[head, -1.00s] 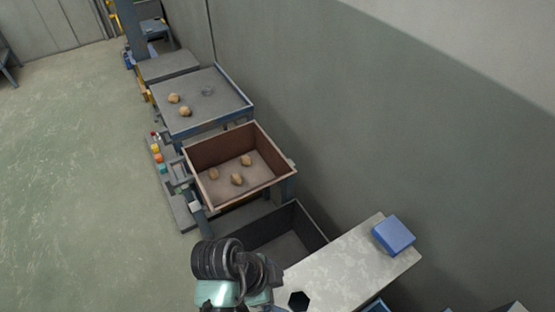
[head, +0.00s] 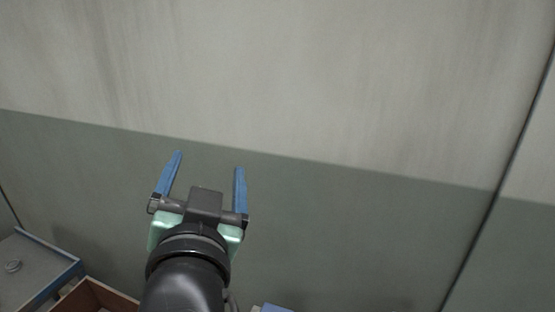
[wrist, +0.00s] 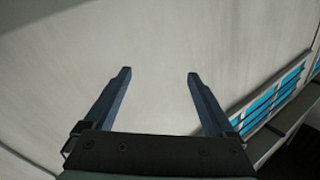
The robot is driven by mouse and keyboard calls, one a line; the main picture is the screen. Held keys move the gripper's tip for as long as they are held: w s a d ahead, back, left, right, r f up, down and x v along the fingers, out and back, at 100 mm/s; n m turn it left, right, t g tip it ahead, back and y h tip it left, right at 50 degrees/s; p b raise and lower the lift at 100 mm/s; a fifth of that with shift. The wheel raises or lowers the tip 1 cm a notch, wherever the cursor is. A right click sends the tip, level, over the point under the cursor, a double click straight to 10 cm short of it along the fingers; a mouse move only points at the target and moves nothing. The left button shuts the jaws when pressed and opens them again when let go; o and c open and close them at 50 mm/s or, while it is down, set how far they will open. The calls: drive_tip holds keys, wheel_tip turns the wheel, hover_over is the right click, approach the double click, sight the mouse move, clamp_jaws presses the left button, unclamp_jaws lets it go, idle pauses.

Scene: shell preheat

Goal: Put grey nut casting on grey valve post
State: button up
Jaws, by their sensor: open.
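My gripper (head: 209,161) is raised in front of the wall in the head view, its two blue fingers wide apart with nothing between them. The wrist view also shows my gripper (wrist: 159,73) open and empty, facing a pale wall. A small grey round piece (head: 13,266) lies on the grey table at the far lower left of the head view, well apart from my gripper. I cannot tell whether it is the grey nut casting. No grey valve post can be made out in either current view.
The grey table (head: 45,268) with a blue rim is at the lower left. Beside it is the corner of a brown bin (head: 92,292). A blue object (head: 276,309) barely shows at the bottom edge. The wall (head: 350,220) fills the background. Blue-paned slots (wrist: 268,102) show at right in the wrist view.

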drive_tip(key=s+d+r+n+t, duration=0.1)
drive_tip(key=s+d+r+t, duration=0.2)
drive_tip(key=r, duration=0.4)
drive_tip(key=s+d+r+n+t+h, duration=0.1)
drive_tip(key=s+d+r+t, duration=0.2)
drive_tip(key=s+r, duration=0.2)
drive_tip(key=s+d+r+t+h, duration=0.1)
drive_tip(key=s+d+r+t, duration=0.2)
drive_tip(key=r, duration=0.7)
drive_tip(key=shift+s+n, duration=0.4)
drive_tip(key=shift+d, duration=0.1)
wheel_tip(320, 180, down, 3)
drive_tip(key=b, duration=0.3)
